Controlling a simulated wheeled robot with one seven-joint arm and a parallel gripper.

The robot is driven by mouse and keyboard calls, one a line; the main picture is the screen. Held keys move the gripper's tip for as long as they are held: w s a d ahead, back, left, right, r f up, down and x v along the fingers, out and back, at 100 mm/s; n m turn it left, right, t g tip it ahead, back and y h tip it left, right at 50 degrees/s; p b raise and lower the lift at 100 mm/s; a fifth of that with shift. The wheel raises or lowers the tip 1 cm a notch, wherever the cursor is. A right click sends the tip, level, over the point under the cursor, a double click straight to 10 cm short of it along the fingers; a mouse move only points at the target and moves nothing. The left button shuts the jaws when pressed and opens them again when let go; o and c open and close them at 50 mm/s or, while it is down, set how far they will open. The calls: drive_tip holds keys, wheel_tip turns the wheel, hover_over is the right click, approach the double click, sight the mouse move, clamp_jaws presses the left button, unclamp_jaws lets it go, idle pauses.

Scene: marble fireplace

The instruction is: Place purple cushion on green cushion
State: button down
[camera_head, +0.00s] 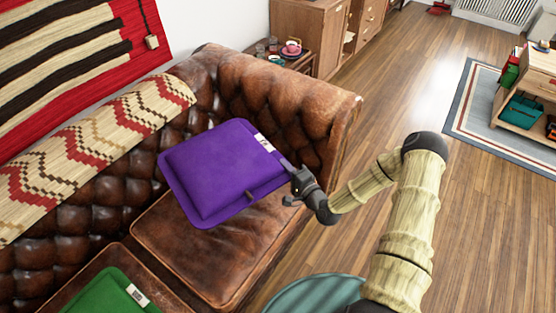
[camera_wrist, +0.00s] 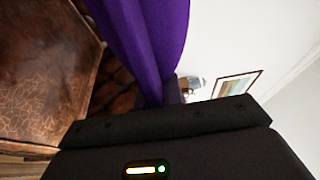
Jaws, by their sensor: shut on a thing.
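The purple cushion (camera_head: 217,172) is in the head view, held above the brown leather sofa, near its right arm. My gripper (camera_head: 290,172) is shut on the cushion's right edge, beside a white label. The wrist view shows the purple cushion (camera_wrist: 150,40) close up, rising from the dark gripper body (camera_wrist: 180,125); the fingertips are not clear there. The green cushion (camera_head: 107,293) lies on the left sofa seat at the bottom left of the head view, partly cut off by the frame. It has a white label too. The two cushions are apart.
The brown leather sofa (camera_head: 190,262) has a tufted back and a high right arm (camera_head: 290,95). A patterned throw (camera_head: 95,150) hangs over its back. A side table with cups (camera_head: 291,48) stands behind the arm. Open wooden floor (camera_head: 480,220) lies to the right.

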drive_tip(key=s+d+r+m+t+h+p, duration=0.1)
drive_tip(key=s+d+r+m+h+p, duration=0.2)
drive_tip(key=r+p, duration=0.6)
drive_tip(key=s+d+r+m+t+h+p, duration=0.1)
drive_tip(key=s+d+r+m+h+p, duration=0.2)
drive_tip(key=r+p, duration=0.6)
drive_tip(key=s+d+h+p, duration=0.2)
drive_tip(key=d+h+p, duration=0.1)
drive_tip(key=p, duration=0.4)
drive_tip(key=shift+s+r+t+h, duration=0.2)
drive_tip(key=shift+s+t+h, duration=0.1)
drive_tip(key=shift+s+t, duration=0.1)
